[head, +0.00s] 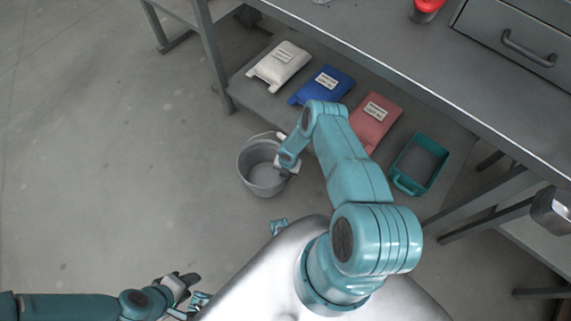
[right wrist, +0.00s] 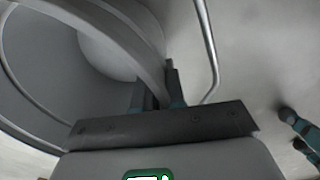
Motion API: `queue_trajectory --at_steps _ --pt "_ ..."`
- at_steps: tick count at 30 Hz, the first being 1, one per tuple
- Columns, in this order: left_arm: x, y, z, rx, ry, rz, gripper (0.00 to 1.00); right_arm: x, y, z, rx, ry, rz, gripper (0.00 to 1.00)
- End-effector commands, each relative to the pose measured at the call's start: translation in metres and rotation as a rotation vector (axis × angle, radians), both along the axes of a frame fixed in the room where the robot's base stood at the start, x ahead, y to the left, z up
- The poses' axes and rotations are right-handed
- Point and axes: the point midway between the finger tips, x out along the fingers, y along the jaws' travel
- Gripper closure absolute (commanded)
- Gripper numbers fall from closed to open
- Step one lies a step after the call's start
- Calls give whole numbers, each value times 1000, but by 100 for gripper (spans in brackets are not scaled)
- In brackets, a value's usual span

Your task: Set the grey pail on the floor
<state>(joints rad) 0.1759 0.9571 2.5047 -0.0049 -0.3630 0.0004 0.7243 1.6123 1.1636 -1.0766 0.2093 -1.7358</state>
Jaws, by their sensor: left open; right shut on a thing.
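The grey pail (head: 259,178) is upright beside the low shelf in the head view, with its open top towards me. I cannot tell if its base touches the floor (head: 110,150). My right gripper (head: 287,170) is at the pail's right side, partly hidden by its own wrist. In the right wrist view, its fingers (right wrist: 158,92) are shut on a grey band that looks like the rim of the pail (right wrist: 50,60), with the thin wire handle (right wrist: 212,62) to the right. My left gripper (head: 185,288) is open and empty at lower left, away from the pail.
A low shelf under the workbench (head: 375,40) holds white (head: 279,64), blue (head: 322,84) and red (head: 376,118) packs and a teal bin (head: 419,165). A bench leg (head: 213,60) stands behind the pail. Floor on the left is clear.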

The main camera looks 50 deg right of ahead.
Motion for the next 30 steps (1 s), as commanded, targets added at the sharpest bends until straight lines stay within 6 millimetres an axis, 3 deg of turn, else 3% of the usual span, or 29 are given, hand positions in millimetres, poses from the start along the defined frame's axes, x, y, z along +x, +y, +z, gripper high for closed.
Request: queue_trajectory --at_steps 1,4,17,20,21,30 --pt "0 0 -13 0 0 0 57 0 0 -16 0 0 -1 100" --pt "0 0 -20 0 1 0 57 0 0 -27 -1 0 0 100" --pt "0 0 -23 0 0 0 57 0 0 -31 0 0 0 100" --pt "0 0 -22 0 0 0 57 0 0 -30 0 1 0 68" --pt "0 0 -22 0 0 0 57 0 0 -30 0 1 0 65" --pt "0 0 -19 0 0 0 57 0 0 -27 0 1 0 65"
